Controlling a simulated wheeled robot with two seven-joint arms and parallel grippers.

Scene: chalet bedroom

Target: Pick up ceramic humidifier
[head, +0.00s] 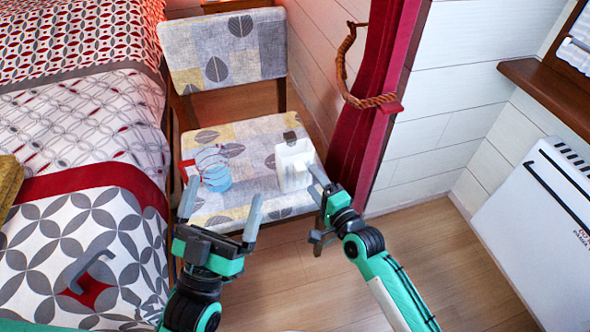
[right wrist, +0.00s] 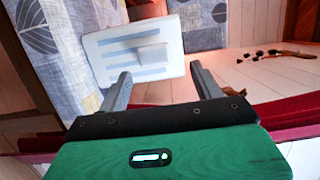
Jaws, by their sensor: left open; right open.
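A white block-shaped object (head: 295,166), which looks like the ceramic humidifier, stands on the right side of the chair seat. In the right wrist view the white object (right wrist: 112,52) shows pale blue stripes and a small square projection, just beyond the fingertips. My right gripper (head: 316,206) is open beside the seat's right edge, close to the white object; no grip on it shows. My left gripper (head: 222,191) is open and empty over the seat's front left, near a light blue striped object (head: 215,172).
The patterned chair (head: 248,137) stands between the bed (head: 85,140) and a red curtain (head: 353,140) with a rope tieback. A small red item lies beside the blue object. A white heater (head: 535,225) is at the right. The wooden floor (head: 440,245) is clear.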

